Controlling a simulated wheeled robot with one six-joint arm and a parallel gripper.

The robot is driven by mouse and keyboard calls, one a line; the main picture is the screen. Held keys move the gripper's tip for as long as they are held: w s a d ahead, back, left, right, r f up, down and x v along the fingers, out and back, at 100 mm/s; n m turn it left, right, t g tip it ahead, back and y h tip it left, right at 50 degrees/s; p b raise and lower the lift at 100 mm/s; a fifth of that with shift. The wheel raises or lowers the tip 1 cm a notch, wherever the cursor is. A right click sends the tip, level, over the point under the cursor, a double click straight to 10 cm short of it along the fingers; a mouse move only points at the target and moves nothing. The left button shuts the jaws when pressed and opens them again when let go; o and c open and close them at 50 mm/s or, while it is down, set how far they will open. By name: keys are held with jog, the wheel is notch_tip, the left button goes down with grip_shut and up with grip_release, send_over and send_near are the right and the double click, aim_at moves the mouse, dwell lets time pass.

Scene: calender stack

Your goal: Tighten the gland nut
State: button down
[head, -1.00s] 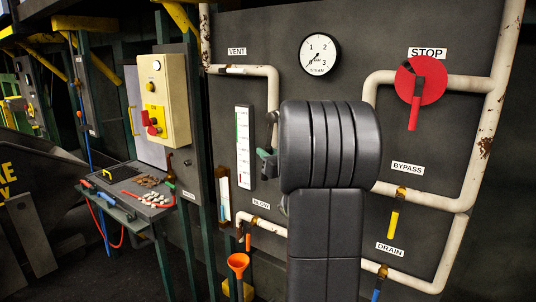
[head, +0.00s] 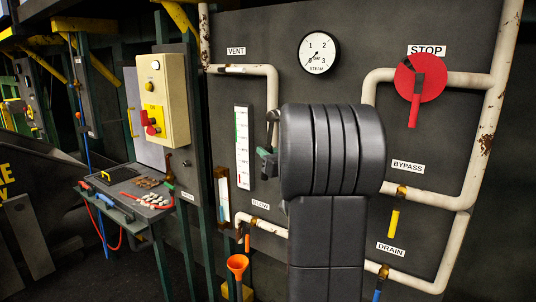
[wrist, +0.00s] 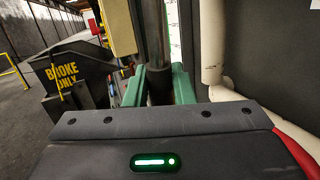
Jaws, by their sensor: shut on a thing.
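My gripper (wrist: 158,88) has two green fingers closed from both sides on the dark grip of an upright grey tool (wrist: 153,35). In the head view, part of my gripper (head: 267,163) shows left of my dark arm. The tool's grey, hooked upper end (head: 272,122) stands above it, in front of the panel near the vent pipe's downward run. The tool looks like a spanner, but its full shape is hidden. I cannot pick out the gland nut in either view; my arm covers the middle of the panel.
The dark panel carries a steam gauge (head: 320,52), a level gauge (head: 243,148), a red STOP wheel (head: 420,78) and rusty white pipes (head: 430,198). A bench (head: 130,205) with tools and small parts stands left.

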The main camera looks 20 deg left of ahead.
jog(key=shift+w+d+b, duration=0.3)
jog(key=shift+w+b, duration=0.05)
jog(key=shift+w, duration=0.35)
jog(key=shift+s+a+b, duration=0.1)
jog(key=shift+s+b, duration=0.1)
jog(key=shift+b, duration=0.1)
dwell(0.3)
jog(key=shift+s+a+b, duration=0.2)
jog(key=shift+s+b, duration=0.3)
jog(key=shift+b, duration=0.9)
jog(key=shift+w+d, duration=0.3)
jog(key=shift+w, duration=0.4)
dwell(0.6)
jog(key=shift+s+a+b, duration=0.1)
jog(key=shift+s+b, duration=0.15)
jog(key=shift+b, duration=0.3)
jog(key=shift+s+a+b, duration=0.2)
jog(key=shift+s+b, duration=0.3)
jog(key=shift+b, duration=0.65)
